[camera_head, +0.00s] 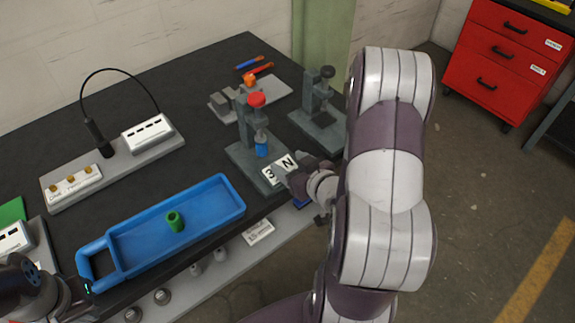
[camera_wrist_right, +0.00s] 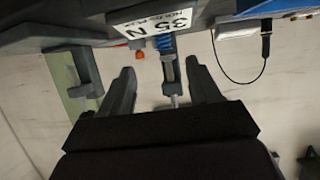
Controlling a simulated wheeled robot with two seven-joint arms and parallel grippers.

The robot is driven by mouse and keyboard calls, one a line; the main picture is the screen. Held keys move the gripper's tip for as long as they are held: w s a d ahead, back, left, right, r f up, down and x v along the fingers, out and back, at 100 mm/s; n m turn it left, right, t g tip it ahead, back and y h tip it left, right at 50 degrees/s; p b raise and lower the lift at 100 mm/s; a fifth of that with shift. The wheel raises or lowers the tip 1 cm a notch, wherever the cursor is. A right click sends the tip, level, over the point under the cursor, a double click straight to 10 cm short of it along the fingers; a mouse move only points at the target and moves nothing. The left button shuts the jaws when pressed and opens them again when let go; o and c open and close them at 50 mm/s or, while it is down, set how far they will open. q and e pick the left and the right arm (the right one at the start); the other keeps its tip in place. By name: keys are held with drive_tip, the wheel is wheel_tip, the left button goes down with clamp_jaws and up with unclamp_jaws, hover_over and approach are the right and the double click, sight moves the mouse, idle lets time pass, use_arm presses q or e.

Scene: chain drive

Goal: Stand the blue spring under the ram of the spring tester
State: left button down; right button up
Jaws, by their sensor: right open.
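The blue spring (camera_head: 262,150) stands upright on the base of the grey spring tester (camera_head: 240,153), beneath the ram below its red knob (camera_head: 257,99). In the right wrist view, which is upside down, the spring (camera_wrist_right: 166,43) lines up with the ram rod (camera_wrist_right: 170,72). I cannot tell whether ram and spring touch. My right gripper (camera_head: 288,176) is at the front of the tester, open and empty, its fingers (camera_wrist_right: 160,78) apart and short of the spring. My left gripper (camera_head: 82,290) is by the tray handle at lower left; its fingers are too small to read.
A blue tray (camera_head: 238,192) holding a green ring-like part (camera_head: 175,221) lies at the front. A number card (camera_head: 280,172) is on the tester's front. A second grey press (camera_head: 318,105) stands close on the right. A lamp board (camera_head: 172,143) is at the back left.

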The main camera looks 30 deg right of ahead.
sight(265, 149)
drive_tip(key=x, duration=1.3)
drive_tip(key=shift+s+a, duration=0.1)
drive_tip(key=shift+a, duration=0.1)
drive_tip(key=shift+c, duration=0.3)
drive_tip(key=c, duration=1)
drive_tip(key=o, duration=1.1)
drive_tip(key=shift+c, duration=0.2)
drive_tip(key=v, duration=1.2)
drive_tip(key=shift+s+r, duration=0.2)
drive_tip(key=shift+s, duration=0.15)
